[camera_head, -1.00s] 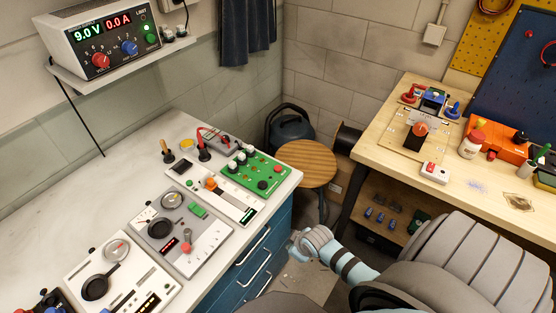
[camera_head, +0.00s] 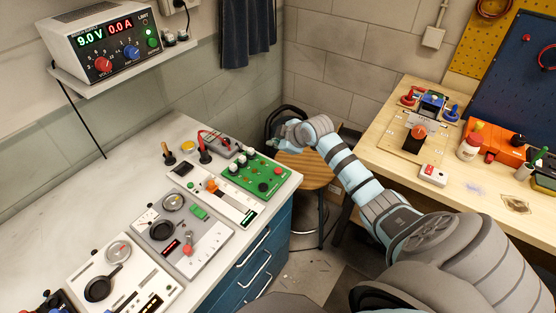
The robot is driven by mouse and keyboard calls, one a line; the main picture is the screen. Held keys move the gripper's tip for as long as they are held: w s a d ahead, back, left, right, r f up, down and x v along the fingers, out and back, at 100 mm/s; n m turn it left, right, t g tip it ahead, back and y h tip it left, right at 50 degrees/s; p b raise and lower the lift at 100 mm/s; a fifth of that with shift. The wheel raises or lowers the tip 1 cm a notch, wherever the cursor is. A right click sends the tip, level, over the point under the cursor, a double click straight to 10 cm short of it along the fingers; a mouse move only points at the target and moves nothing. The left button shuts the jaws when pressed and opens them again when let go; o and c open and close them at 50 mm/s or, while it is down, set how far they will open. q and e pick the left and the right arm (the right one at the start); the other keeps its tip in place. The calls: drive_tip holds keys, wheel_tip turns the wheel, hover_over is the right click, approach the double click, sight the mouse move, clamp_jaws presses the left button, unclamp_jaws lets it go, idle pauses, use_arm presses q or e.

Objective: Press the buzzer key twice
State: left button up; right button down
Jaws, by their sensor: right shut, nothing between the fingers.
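My right arm reaches in from the lower right. My right gripper (camera_head: 277,145) is small and partly hidden by its wrist; it is shut and empty above the round stool, left of the wooden bench and well apart from the key. My left gripper is not in view.
A white bench (camera_head: 120,195) at left holds several instrument panels and a green board (camera_head: 256,173). A round stool (camera_head: 309,172) stands between the benches. A white switch box (camera_head: 433,175), a glue bottle (camera_head: 470,146) and an orange case (camera_head: 496,145) sit near the key.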

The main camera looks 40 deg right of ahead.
drive_tip(key=shift+f, duration=0.15)
drive_tip(key=b, duration=0.8)
hover_over(277, 171)
wheel_tip(277, 171, down, 8)
drive_tip(key=shift+a+r, duration=0.1)
drive_tip(key=shift+f, duration=0.45)
idle(0.4)
drive_tip(key=shift+f, duration=0.4)
drive_tip(key=shift+f+b, duration=0.5)
idle(0.5)
drive_tip(key=shift+r+p, duration=0.95)
drive_tip(key=shift+p, duration=0.1)
drive_tip(key=shift+r, duration=0.1)
